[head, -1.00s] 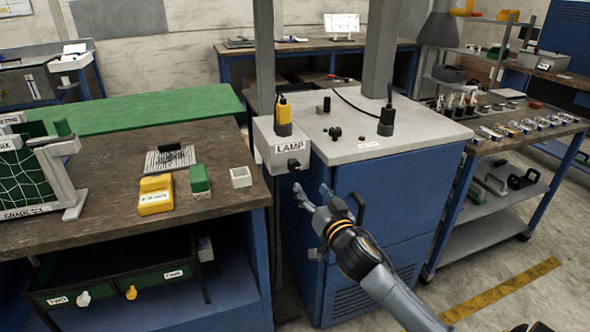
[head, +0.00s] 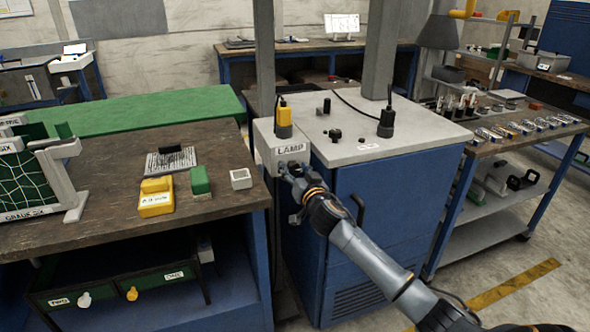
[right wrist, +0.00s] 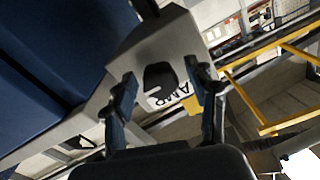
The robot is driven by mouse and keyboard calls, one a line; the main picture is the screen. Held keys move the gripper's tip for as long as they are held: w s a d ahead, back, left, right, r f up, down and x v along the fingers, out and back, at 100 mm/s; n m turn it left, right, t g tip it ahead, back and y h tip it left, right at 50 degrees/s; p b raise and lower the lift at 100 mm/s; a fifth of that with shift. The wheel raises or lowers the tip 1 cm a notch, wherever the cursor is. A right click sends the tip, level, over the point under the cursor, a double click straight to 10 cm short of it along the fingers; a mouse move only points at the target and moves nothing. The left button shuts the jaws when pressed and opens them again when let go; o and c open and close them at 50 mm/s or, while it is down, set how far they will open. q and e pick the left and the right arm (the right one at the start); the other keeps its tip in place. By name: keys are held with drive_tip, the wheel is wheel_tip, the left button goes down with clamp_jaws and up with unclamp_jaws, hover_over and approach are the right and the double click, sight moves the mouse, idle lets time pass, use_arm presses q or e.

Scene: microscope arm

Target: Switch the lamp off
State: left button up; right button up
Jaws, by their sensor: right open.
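The lamp switch box is a grey box labelled LAMP (head: 266,148) on the left side of the blue cabinet. In the right wrist view the box (right wrist: 128,62) faces me, with a black switch knob (right wrist: 159,76) on it and part of the label beside the knob. My right gripper (head: 289,169) is at the box front, and it hides the knob in the head view. My left gripper is not in view.
A yellow and black plug (head: 284,122) stands on top of the box. The blue cabinet (head: 365,215) with a grey top is right of it. A wooden bench (head: 110,215) with yellow, green and white blocks is at the left. A grey post rises behind the box.

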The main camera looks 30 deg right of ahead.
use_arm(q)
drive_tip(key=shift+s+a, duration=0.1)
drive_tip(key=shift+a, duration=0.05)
use_arm(e)
drive_tip(key=shift+c, duration=1.4)
drive_tip(key=c, duration=0.9)
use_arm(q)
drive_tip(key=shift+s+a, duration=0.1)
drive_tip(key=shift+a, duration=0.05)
